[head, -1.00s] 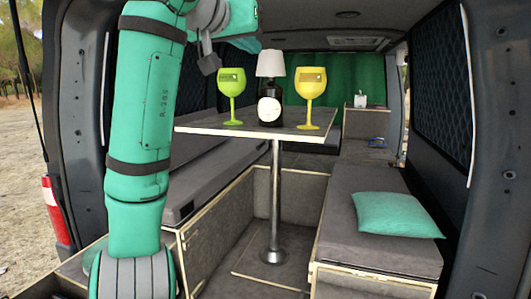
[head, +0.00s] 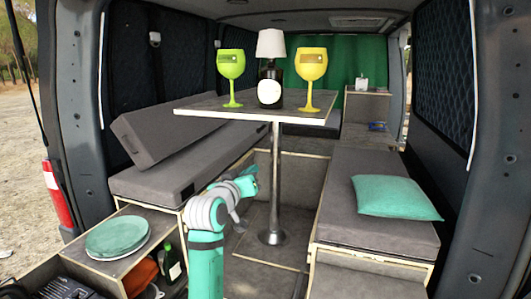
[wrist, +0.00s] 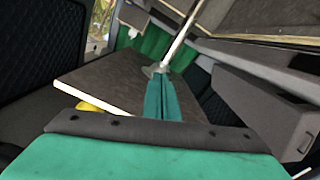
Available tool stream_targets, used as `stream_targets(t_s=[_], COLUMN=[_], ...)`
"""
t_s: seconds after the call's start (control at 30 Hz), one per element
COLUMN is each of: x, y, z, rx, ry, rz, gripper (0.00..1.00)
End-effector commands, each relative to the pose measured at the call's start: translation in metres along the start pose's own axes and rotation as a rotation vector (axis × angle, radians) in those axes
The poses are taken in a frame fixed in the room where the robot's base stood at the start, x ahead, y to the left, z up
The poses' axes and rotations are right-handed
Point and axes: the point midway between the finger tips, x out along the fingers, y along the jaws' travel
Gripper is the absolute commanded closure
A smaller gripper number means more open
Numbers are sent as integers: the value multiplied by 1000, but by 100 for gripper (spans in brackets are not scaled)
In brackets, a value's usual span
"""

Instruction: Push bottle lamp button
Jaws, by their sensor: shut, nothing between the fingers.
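The bottle lamp (head: 270,88) stands upright on the tabletop (head: 195,104) in the head view. It has a dark bottle body with a white label and a white shade. Its button is too small to make out. A green glass (head: 231,66) stands left of it and a yellow glass (head: 311,66) right of it. My gripper shows in the wrist view as shut teal fingers (wrist: 160,78), with nothing held. My arm is low in the head view, below table height and apart from the lamp. The wrist view is turned over and shows the tabletop's underside (wrist: 125,85).
The metal table leg (head: 276,185) stands on the floor below the tabletop. Benches flank it, with a tilted cushion (head: 165,138) at left and a green pillow (head: 395,197) at right. Plates (head: 117,236) and a bottle (head: 170,264) are at front left.

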Motion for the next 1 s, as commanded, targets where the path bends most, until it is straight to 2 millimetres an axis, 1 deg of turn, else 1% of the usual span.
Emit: stream_targets(t_s=[0.03,0.07,0.1,0.27,0.3,0.37,0.4,0.47,0.5,0.57,0.6,0.77,0.9,1.0], x=[0,0,-1,-10,-13,-18,-23,-31,-37,-47,-54,-87,-120,-145], y=[-8,-12,-16,-32,-35,-38,-41,-46,-48,-52,-54,-60,-58,-55], z=[27,40,56,123,140,165,181,205,220,243,258,316,363,394], rx=[-16,-23,-32,-61,-66,-74,-78,-85,-89,-93,-95,-98,-92,-85], ry=[0,2,6,21,23,26,28,31,34,37,38,41,40,36], rz=[-9,-13,-19,-50,-58,-69,-78,-93,-103,-119,-129,-173,-205,-228], gripper=[100,100,100,100,100,100,100,100,100,100,100,100,100,100])
